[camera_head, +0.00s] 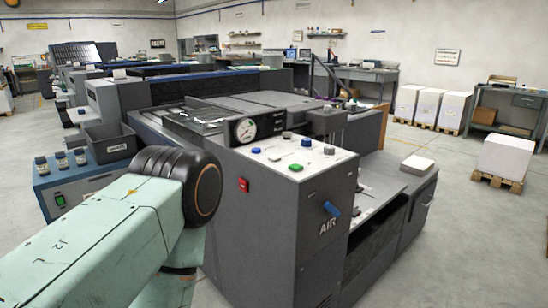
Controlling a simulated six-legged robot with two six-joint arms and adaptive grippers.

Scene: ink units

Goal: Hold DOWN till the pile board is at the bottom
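A grey control cabinet (268,220) stands in the middle, marked AIR on its front. Its white top panel (280,158) carries several buttons: a green button (295,168), a blue button (306,142), another blue one (255,150) and dark or grey ones. Their labels are too small to read, so I cannot tell which is DOWN. The pile board cannot be made out for certain; a grey bed (385,185) lies low behind the cabinet. My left arm comes in from the left, its dark joint beside the cabinet; its gripper is not seen. My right gripper is not in view.
A dial gauge (244,130) stands at the panel's back edge. A red switch (243,185) and a blue handle (331,209) are on the cabinet. A blue box (80,180) with knobs is at left.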

